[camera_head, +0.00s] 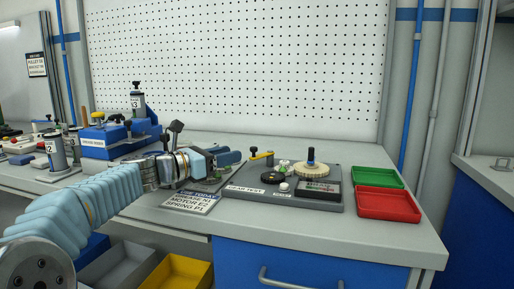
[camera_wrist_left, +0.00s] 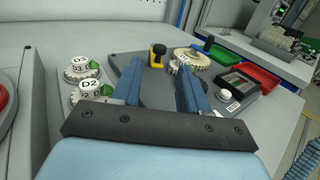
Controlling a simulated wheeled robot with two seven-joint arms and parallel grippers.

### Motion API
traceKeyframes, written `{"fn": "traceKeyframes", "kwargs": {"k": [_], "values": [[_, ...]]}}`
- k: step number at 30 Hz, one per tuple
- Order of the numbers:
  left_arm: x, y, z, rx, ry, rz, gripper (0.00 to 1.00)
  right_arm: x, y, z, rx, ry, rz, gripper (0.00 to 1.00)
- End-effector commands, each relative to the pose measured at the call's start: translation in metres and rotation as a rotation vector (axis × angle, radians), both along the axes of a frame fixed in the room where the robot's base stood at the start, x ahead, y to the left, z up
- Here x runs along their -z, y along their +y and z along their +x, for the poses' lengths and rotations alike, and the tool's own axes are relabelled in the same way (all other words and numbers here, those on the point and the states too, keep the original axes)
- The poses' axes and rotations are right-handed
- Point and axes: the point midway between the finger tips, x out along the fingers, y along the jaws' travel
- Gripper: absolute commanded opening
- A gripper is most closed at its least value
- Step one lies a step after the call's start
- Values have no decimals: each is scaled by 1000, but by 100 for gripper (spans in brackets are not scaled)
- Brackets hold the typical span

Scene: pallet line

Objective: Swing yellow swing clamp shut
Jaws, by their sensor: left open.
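The yellow swing clamp (camera_head: 263,156) stands at the back left of the dark grey gear test plate (camera_head: 325,205). Its short yellow arm points left in the head view, away from the cream gear (camera_head: 311,170), and a black knob stands on its left end. My left gripper (camera_head: 228,163) is open and empty, left of the clamp and close to it. In the left wrist view the clamp (camera_wrist_left: 157,57) shows between and just beyond the two blue fingers (camera_wrist_left: 160,68), and no contact shows. My right gripper is out of view.
A black disc (camera_head: 272,178) and a white button (camera_head: 284,186) sit on the plate. A green tray (camera_head: 352,179) and red tray (camera_head: 417,207) stand right of it. A pegboard (camera_head: 240,65) closes the back.

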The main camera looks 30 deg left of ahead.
Motion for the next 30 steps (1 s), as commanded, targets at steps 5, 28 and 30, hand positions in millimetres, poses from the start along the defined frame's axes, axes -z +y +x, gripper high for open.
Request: {"fn": "traceKeyframes", "kwargs": {"k": [5,28,30], "values": [[-1,-16,40,3,1,-1,43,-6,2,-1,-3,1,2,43],[0,-34,85,0,0,1,26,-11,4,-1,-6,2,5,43],[0,-34,85,0,0,1,16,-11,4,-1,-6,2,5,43]]}}
